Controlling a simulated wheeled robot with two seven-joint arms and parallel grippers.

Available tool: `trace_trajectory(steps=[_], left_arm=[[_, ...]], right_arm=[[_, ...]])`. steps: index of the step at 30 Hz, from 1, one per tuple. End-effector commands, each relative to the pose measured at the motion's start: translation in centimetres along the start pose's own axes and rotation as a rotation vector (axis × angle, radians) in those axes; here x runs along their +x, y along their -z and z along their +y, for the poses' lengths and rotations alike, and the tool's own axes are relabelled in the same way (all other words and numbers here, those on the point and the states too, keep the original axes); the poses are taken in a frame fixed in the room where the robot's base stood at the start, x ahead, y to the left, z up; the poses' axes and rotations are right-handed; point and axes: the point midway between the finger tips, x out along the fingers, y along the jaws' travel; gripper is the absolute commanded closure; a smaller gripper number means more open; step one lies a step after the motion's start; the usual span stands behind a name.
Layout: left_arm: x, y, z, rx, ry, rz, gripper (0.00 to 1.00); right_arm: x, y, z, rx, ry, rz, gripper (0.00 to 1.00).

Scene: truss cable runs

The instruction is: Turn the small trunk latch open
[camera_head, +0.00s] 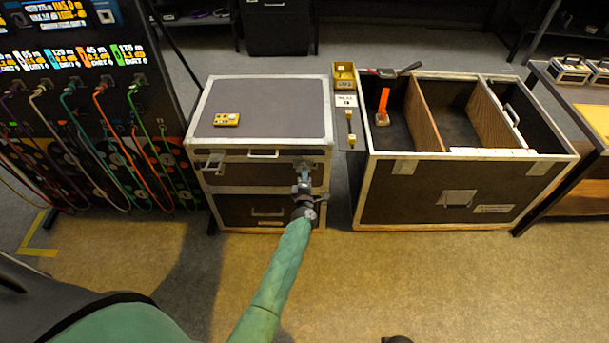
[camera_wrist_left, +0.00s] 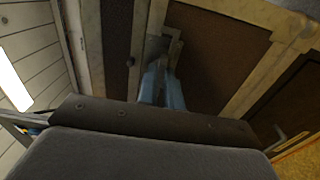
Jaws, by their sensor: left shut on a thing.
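The small trunk (camera_head: 240,185) is a dark case with pale metal edges, standing upright with its lid closed. A metal latch (camera_head: 212,161) shows on the left of its front. My left gripper (camera_head: 303,172) is at the right of the front, just under the lid edge, shut on the small trunk latch there. In the left wrist view the latch plate (camera_wrist_left: 157,47) shows just beyond the bluish fingers (camera_wrist_left: 162,84). The fingers hide much of that latch, and its exact turn is hard to tell. My right gripper is not in view.
A yellow device (camera_head: 227,119) lies on the trunk lid. A large open trunk (camera_head: 420,190) with wooden dividers stands to the right, holding an orange-handled tool (camera_head: 383,105). A rack with coloured cables (camera_head: 110,105) stands at the left. The floor in front is clear.

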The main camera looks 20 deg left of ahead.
Motion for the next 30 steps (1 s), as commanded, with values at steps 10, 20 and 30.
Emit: trace_trajectory(steps=[10, 20, 30], left_arm=[[-0.1, -0.1, -0.1, 0.000, 0.001, -0.002, 0.71], [-0.3, 0.0, 0.0, -0.001, 0.001, -0.001, 0.71], [-4.6, -0.1, 0.0, 0.001, 0.002, -0.002, 0.71]], right_arm=[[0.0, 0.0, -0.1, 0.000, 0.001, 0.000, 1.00], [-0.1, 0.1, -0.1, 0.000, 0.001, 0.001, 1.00], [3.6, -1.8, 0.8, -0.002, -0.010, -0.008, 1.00]])
